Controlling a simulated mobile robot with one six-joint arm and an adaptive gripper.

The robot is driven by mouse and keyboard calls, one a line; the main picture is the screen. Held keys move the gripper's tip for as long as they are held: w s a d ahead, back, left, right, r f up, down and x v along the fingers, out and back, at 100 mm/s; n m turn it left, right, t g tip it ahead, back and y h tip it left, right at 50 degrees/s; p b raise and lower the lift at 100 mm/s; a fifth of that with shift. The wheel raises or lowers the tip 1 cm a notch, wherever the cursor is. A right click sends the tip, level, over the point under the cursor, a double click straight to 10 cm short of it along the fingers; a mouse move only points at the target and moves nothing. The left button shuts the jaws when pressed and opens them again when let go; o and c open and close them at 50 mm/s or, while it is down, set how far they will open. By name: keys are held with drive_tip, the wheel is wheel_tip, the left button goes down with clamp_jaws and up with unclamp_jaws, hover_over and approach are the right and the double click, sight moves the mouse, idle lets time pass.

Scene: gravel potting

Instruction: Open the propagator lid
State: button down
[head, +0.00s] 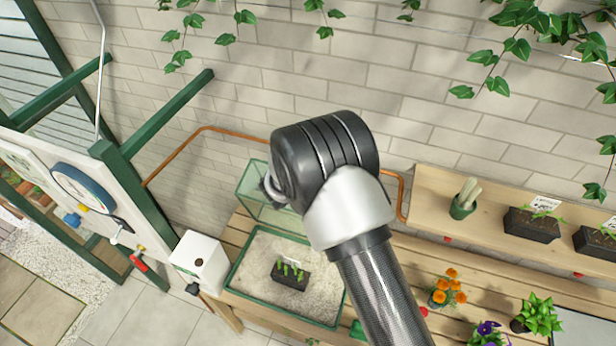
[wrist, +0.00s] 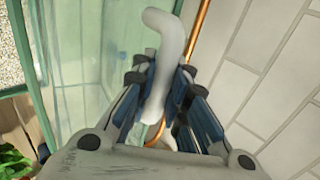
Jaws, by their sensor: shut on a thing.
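The propagator (head: 335,318) is a green-framed bed of pale gravel on the bench in the head view. A small dark pot of seedlings (head: 290,275) sits in it. Its clear, green-edged lid (head: 252,188) stands raised at the back of the bed, partly behind my arm. The lid's glass (wrist: 85,75) also fills the left of the wrist view. My gripper (wrist: 160,100) is shut on a pale, curved handle (wrist: 168,45) beside the glass.
A copper pipe (head: 205,129) runs along the brick wall behind. A white box (head: 199,262) stands left of the propagator. Orange flowers (head: 447,287) stand on the bench at right. A shelf (head: 430,190) holds potted plants.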

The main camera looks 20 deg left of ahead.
drive_tip(key=shift+r, duration=0.2)
drive_tip(key=c, duration=1.9)
unclamp_jaws()
drive_tip(key=o, duration=0.4)
drive_tip(key=shift+f, duration=0.1)
drive_tip(key=shift+c, duration=0.2)
drive_tip(key=v, duration=1.2)
